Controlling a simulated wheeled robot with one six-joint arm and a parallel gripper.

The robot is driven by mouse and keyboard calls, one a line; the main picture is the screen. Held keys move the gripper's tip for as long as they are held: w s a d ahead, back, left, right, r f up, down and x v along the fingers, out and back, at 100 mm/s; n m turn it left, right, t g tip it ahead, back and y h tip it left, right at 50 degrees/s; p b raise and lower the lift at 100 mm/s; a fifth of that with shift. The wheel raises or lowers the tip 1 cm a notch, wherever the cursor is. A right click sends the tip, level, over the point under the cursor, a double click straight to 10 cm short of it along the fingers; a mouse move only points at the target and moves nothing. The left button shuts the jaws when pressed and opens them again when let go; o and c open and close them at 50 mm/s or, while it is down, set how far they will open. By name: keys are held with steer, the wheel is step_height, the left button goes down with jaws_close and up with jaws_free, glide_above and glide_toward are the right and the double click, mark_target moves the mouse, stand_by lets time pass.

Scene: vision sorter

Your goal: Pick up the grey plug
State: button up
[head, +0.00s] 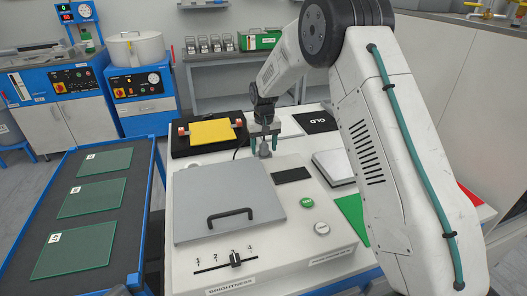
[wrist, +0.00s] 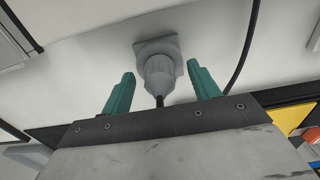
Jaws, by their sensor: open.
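The grey plug (wrist: 160,72) shows in the wrist view as a ribbed grey body standing in a square grey base on the white surface. In the head view the plug (head: 264,151) is small and sits at the back of the white sorter box. My gripper (wrist: 161,84) is open, with one green finger on each side of the plug and a visible gap on both sides. My gripper also shows in the head view (head: 264,140), over the plug. The head view is too small to show the fingertip depth clearly.
A grey lid with a black handle (head: 228,200) covers the front of the white box. A black cable (wrist: 243,50) runs close to my gripper's right finger. A yellow plate (head: 211,132) lies behind.

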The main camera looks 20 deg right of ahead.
mark_target(264, 141)
steer(key=c, duration=1.2)
steer(key=shift+r, duration=5.05)
